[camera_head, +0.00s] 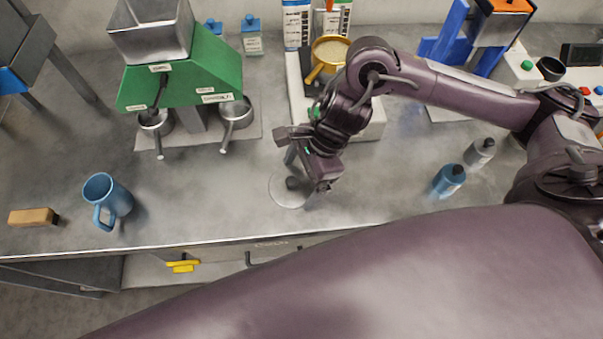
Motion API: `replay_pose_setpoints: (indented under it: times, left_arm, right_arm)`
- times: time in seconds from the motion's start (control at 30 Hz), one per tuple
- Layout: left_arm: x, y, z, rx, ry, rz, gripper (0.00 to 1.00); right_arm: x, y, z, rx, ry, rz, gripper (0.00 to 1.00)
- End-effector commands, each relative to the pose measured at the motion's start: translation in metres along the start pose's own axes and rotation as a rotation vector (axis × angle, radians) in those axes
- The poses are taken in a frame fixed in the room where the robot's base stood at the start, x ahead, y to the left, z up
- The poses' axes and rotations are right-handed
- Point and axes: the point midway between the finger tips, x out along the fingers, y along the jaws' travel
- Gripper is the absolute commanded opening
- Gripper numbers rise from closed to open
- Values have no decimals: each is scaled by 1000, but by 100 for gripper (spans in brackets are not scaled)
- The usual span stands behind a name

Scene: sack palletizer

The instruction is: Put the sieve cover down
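The sieve cover, a pale round disc (289,200) with a dark knob in its middle, is low at the counter's front part, left of centre. It looks flat on or very close to the counter; I cannot tell if it touches. My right gripper (299,172) points down just above and behind it, its hand partly covering the disc's right side. The fingertips are near the knob, but whether they grip it is hidden. My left gripper is not in view.
A yellow-handled sieve (328,53) sits at the back. Two bottles (448,181) (480,152) stand right. The counter between mug and cover is clear.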

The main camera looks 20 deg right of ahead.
Motion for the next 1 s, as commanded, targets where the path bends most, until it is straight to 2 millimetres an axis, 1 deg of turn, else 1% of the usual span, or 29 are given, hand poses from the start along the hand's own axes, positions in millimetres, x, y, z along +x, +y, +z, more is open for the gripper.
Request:
replay_pose_setpoints:
  times: [0.03, 0.07, 0.27, 0.37, 0.43, 0.57, 0.63, 0.7, 0.8, 0.9, 1.0]
  left_arm:
    - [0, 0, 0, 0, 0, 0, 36]
    - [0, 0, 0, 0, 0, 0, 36]
    - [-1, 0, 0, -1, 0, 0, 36]
    - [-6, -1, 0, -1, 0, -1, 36]
    - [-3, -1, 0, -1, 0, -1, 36]
    - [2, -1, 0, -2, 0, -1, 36]
    - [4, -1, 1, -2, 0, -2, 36]
    - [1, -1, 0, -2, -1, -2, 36]
    - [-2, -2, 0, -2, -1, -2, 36]
    - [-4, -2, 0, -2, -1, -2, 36]
    - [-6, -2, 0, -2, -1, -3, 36]
  right_arm:
    - [0, 0, 0, 0, 0, 0, 97]
    - [0, 0, 0, 0, 0, 0, 100]
    - [-1, 0, 0, 0, 0, 0, 100]
    - [-5, 0, 2, 1, 0, 0, 100]
    - [-9, -1, 1, -1, 1, -3, 100]
    - [-33, -1, 0, -3, 2, -7, 100]
    - [-50, -2, 0, -2, 3, -8, 100]
    - [-68, -2, 1, -2, 4, -9, 100]
    - [-87, -2, 1, -1, 4, -7, 100]
    - [-103, -1, 1, 0, 3, -6, 100]
    - [-114, -1, 1, 0, 2, -4, 100]
